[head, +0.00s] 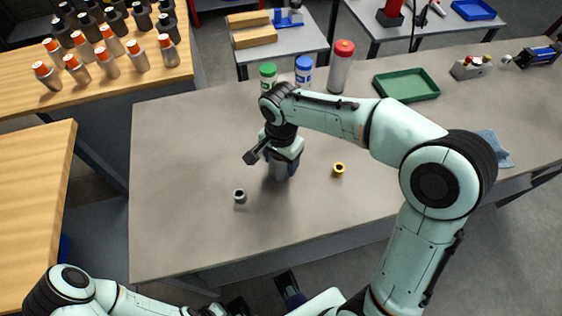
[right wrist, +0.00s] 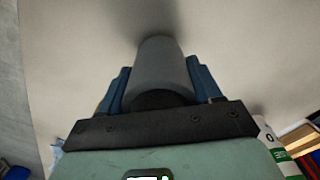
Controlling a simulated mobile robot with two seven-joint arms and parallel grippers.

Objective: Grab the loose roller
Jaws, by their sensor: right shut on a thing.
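The roller is a plain grey cylinder. In the right wrist view the roller (right wrist: 160,68) sits between the two blue fingers of my right gripper (right wrist: 160,85), which is shut on it. Its dark round near end faces the camera. In the head view my right gripper (head: 282,172) is low over the middle of the grey table, and the roller (head: 276,171) shows only partly below it. I cannot tell whether the roller touches the table. My left arm comes in along the bottom edge of the head view; its gripper is too cut off and dark to read.
On the grey table (head: 170,225) are a small grey ring (head: 240,196), a yellow ring (head: 338,169), a green tray (head: 407,85), a red-capped bottle (head: 341,68) and a blue cloth (head: 494,147). Several orange-tipped bottles stand on the wooden table (head: 120,97). The table's left front is clear.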

